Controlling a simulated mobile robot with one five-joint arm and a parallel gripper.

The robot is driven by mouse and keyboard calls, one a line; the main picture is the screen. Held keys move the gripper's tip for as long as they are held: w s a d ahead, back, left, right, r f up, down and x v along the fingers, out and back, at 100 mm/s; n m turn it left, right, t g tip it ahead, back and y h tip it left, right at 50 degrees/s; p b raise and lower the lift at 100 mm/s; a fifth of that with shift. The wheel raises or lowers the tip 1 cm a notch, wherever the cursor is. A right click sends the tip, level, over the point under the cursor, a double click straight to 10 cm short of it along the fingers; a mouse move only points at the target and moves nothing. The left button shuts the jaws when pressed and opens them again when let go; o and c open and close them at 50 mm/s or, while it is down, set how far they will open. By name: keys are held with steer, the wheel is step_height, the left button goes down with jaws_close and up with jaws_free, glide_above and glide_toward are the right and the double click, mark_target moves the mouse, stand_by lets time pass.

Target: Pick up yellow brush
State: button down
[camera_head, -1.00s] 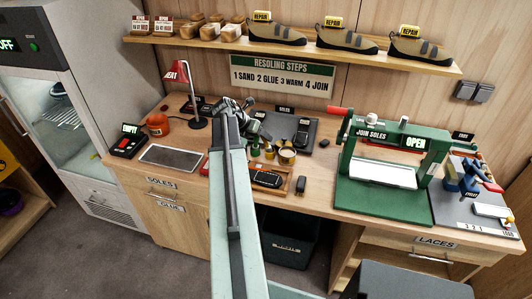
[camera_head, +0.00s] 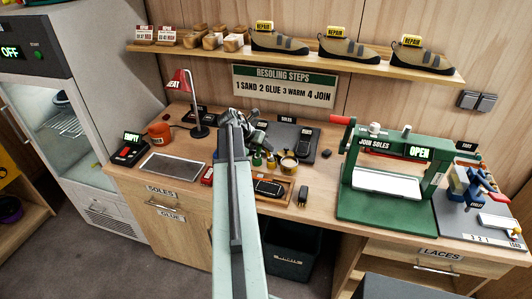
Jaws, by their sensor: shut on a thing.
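My gripper (camera_head: 258,130), seen from behind along my arm, is over the back middle of the workbench, in front of a grey mat with dark soles. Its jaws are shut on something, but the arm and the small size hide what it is. I cannot make out the yellow brush clearly. Just below the gripper, small yellow and green items (camera_head: 264,160) stand together beside a yellow-rimmed pot (camera_head: 288,163); I cannot tell whether a brush is among them.
A wooden tray (camera_head: 286,183) with a dark sole lies in front of the pot. A green sole press (camera_head: 385,210) stands at right. A red heat lamp (camera_head: 180,82) and orange jar (camera_head: 158,131) are at left. A shoe shelf (camera_head: 300,66) hangs above.

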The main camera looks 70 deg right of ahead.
step_height(320, 180, up, 10)
steer(key=p, duration=0.9)
steer(key=shift+p, duration=0.35)
steer(key=shift+f, duration=0.1)
steer(key=shift+r+p, duration=0.35)
steer(key=shift+r, duration=0.15)
steer(key=shift+f, duration=0.1)
